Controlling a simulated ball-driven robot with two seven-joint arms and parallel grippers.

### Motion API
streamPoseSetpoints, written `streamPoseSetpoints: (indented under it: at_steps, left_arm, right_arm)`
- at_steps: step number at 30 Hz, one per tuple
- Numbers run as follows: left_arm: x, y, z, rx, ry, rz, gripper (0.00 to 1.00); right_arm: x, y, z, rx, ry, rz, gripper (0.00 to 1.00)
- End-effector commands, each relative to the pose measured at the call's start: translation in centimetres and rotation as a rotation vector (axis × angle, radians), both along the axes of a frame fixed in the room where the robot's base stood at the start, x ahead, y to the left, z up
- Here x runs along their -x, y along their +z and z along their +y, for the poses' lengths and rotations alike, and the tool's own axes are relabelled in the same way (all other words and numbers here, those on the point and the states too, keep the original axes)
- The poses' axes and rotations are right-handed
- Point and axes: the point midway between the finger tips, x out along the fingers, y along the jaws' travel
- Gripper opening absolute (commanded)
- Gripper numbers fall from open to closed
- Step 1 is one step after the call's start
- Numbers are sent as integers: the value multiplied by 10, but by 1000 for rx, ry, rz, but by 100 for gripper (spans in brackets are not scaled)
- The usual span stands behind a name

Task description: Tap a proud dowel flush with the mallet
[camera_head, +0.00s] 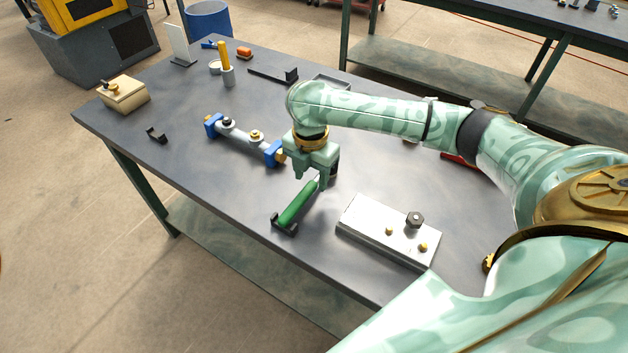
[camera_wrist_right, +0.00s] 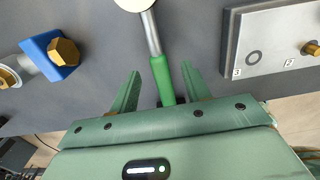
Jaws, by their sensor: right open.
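The mallet has a green handle (camera_head: 297,204) whose near end rests in a black cradle (camera_head: 287,227); my right gripper hides its head in the head view. The right wrist view shows the green handle (camera_wrist_right: 163,80), a metal shaft and part of a pale round head (camera_wrist_right: 133,3). My right gripper (camera_head: 311,182) is open, with its fingers on either side of the handle and no visible grip. A silver block (camera_head: 365,219) carries brass dowels (camera_head: 389,231) (camera_head: 423,246) that stand up. In the wrist view, a ring (camera_wrist_right: 253,58) marked 3 sits beside a dowel (camera_wrist_right: 311,48) marked 2.
A shaft in blue holders (camera_head: 242,137) lies left of my gripper. A beige box (camera_head: 124,95), a black bracket (camera_head: 157,135) and a yellow-handled tool (camera_head: 224,58) stand farther away. The table's front left is clear.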

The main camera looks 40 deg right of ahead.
Motion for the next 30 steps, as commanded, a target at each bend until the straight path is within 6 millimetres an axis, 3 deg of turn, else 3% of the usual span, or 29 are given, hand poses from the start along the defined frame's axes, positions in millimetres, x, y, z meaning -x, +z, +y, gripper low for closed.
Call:
streamPoseSetpoints:
  at_steps: [1,3,10,15,25,30]
  left_arm:
    - [2,-9,0,0,0,5,36]
    - [3,-13,0,0,1,7,36]
    - [1,-11,0,1,1,4,36]
    - [1,-11,-1,1,1,4,36]
    - [1,-10,-1,2,1,4,36]
    - [-2,1,-2,2,0,-3,36]
  right_arm:
    - [1,-16,0,0,0,5,47]
    - [0,-23,0,0,-1,2,47]
    - [0,-21,0,1,0,-1,47]
    - [0,-21,0,1,0,-1,0]
    - [0,-19,0,0,0,-2,0]
    - [0,-3,0,1,0,-5,0]
